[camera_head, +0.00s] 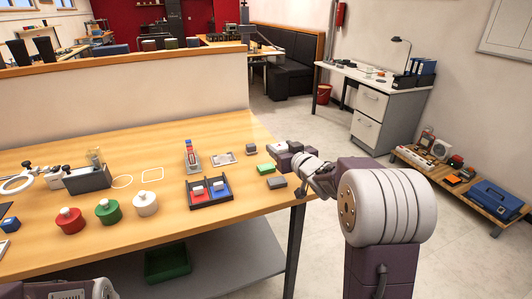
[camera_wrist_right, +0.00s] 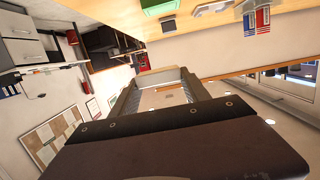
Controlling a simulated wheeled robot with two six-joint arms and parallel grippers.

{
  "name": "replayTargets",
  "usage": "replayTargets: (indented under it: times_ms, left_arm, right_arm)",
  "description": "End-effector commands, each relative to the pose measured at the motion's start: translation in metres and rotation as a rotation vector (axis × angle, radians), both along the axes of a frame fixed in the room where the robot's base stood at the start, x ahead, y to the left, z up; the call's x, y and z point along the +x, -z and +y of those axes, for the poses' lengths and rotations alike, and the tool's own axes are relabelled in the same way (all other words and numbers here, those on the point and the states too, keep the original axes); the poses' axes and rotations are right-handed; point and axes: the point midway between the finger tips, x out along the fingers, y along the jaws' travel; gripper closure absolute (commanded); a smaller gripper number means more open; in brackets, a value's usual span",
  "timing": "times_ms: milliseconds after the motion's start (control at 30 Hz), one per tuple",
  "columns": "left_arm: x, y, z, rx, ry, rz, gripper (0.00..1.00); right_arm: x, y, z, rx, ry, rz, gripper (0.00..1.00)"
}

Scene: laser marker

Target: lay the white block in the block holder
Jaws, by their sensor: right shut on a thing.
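The block holder (camera_head: 210,203) seems to be the dark tray on the wooden table, left of my right gripper. My right gripper (camera_head: 284,149) is above the table's right end, beyond the green block. In the wrist view it is shut on a pale block (camera_wrist_right: 163,76), which I take for the white block.
A green block (camera_head: 266,168) and grey blocks (camera_head: 276,182) (camera_head: 251,148) lie at the table's right end. A pale plate (camera_head: 222,158) and a striped stand (camera_head: 192,157) are behind the tray. Red, green and white knobbed pots (camera_head: 146,205) stand left of it.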

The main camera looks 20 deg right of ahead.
Motion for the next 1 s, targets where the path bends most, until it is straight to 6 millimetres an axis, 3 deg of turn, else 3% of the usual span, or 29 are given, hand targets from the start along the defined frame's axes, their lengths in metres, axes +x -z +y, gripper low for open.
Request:
replayTargets:
  times_ms: [133,567,733,1000]
  left_arm:
    - [0.0,-0.004,0.0,0.0,0.0,0.0,0.64]
    - [0.0,-0.002,0.0,0.0,0.0,0.0,0.64]
    - [0.0,0.02,0.0,0.0,0.0,0.0,0.64]
    - [0.0,0.05,0.0,0.0,0.0,0.0,0.64]
  right_arm:
    - [0.0,-0.004,-0.008,0.0,0.0,0.0,0.86]
    - [0.0,-0.002,-0.005,0.0,-0.002,0.0,0.86]
    - [0.0,0.021,0.023,0.001,-0.007,0.002,0.86]
    - [-0.001,0.062,0.097,0.0,-0.01,0.003,0.86]
